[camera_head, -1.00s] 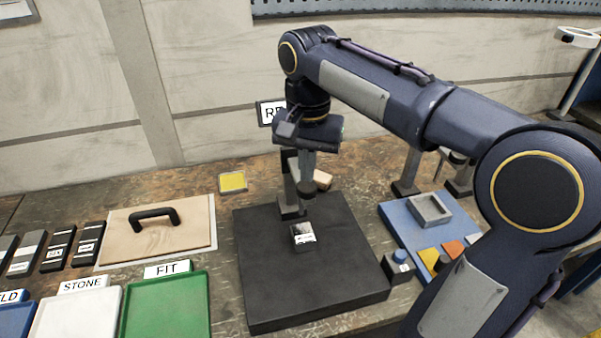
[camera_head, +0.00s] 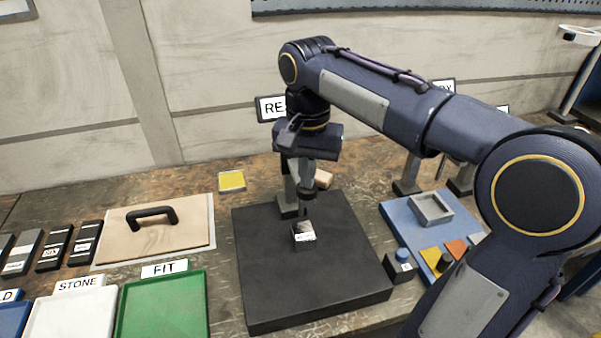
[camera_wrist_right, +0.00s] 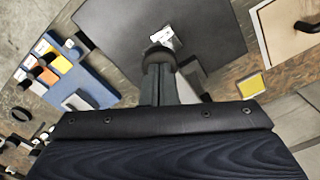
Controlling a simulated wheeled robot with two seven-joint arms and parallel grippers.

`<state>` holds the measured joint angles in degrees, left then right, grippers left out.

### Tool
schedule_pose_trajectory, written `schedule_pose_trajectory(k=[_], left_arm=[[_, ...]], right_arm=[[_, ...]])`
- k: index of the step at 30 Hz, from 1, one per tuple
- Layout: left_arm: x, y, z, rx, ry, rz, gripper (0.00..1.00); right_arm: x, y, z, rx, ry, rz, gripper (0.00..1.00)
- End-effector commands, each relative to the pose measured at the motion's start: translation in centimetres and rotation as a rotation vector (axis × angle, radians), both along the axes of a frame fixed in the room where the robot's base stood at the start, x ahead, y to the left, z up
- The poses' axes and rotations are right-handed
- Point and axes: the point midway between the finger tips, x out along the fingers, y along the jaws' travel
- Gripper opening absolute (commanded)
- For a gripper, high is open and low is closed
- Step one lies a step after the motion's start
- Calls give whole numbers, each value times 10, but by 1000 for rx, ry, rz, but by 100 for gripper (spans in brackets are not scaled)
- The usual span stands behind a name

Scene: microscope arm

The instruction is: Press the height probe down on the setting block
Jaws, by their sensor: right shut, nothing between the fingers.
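The setting block (camera_head: 303,236), a small grey block with a white label, sits on the dark plate (camera_head: 310,285); it also shows in the right wrist view (camera_wrist_right: 163,36). The height probe (camera_head: 308,192), with a dark rounded head and thin stem, stands over the block beside its grey column (camera_head: 289,195). My right gripper (camera_head: 306,180) points down, shut and empty, with its fingertips at the probe's head. In the right wrist view the fingers (camera_wrist_right: 158,72) overlap the dark head (camera_wrist_right: 157,56). I cannot tell whether the stem touches the block. My left gripper is not in view.
A blue board (camera_head: 388,213) with a grey tray (camera_head: 430,209) and coloured pieces lies to the right. A wooden board with a black handle (camera_head: 152,216), a green tray (camera_head: 160,305) and a white tray (camera_head: 75,315) are at left. A yellow pad (camera_head: 231,180) lies behind.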

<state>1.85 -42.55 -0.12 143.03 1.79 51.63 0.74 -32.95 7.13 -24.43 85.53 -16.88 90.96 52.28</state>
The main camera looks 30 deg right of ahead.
Motion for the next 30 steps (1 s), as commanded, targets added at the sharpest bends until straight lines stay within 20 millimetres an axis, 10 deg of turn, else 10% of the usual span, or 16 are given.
schedule_pose_trajectory(k=[30], left_arm=[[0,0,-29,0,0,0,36]], right_arm=[[-1,0,-46,0,4,0,0]])
